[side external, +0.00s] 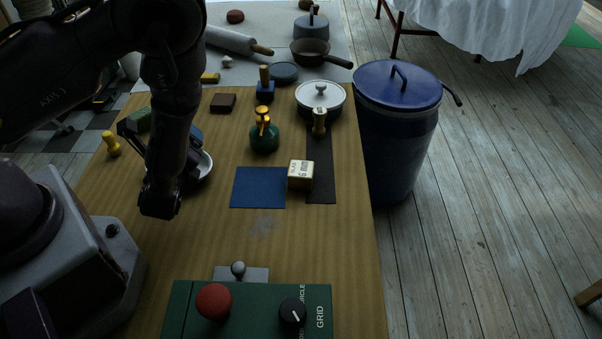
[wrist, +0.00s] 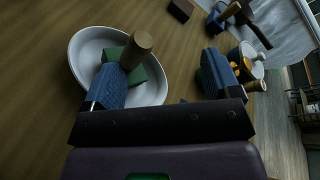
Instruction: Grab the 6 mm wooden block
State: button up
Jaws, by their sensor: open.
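The 6 mm wooden block (side external: 300,174) is a small pale cube with "SLAB 6 mm" lettering. In the side external view it sits at the right edge of the blue square mat (side external: 258,187), beside or partly over the black strip (side external: 321,189). I cannot make the block out in the wrist view. My gripper (wrist: 160,82) is open, its two blue fingers spread apart with nothing held between them. In the side view it is mostly hidden behind my arm, left of the block and near the white bowl (side external: 205,168).
The bowl (wrist: 80,58) holds a green piece with a wooden knob, close to my left finger. A lidded pot (side external: 320,97) stands farther back. A green control box (side external: 250,312) lies at the front.

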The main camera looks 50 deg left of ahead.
jog(key=w+d+r+n+g+h, duration=0.1)
jog(key=w+d+n+g+h, duration=0.2)
jog(key=n+h, duration=0.4)
jog(key=w+d+r+n+g+h, duration=0.15)
jog(key=d+n+h, duration=0.3)
jog(key=n, duration=0.45)
jog(key=s+d+r+n+g+h, duration=0.15)
jog(key=d+r+n+h, duration=0.25)
jog(key=r+n+h, duration=0.5)
jog(key=n+t+h, duration=0.2)
jog(key=n+t, duration=0.4)
jog(key=n, duration=1.1)
send_near(300, 168)
jog(key=v, duration=0.2)
jog(key=shift+s+a+r, duration=0.15)
jog(key=shift+s+r, duration=0.15)
jog(key=shift+w+f, duration=0.15)
jog(key=shift+f, duration=0.1)
jog(key=x, duration=1.2)
jog(key=shift+w+d+f, duration=0.1)
jog(key=shift+w+d, duration=0.1)
jog(key=shift+d, duration=0.05)
jog(key=c, duration=1)
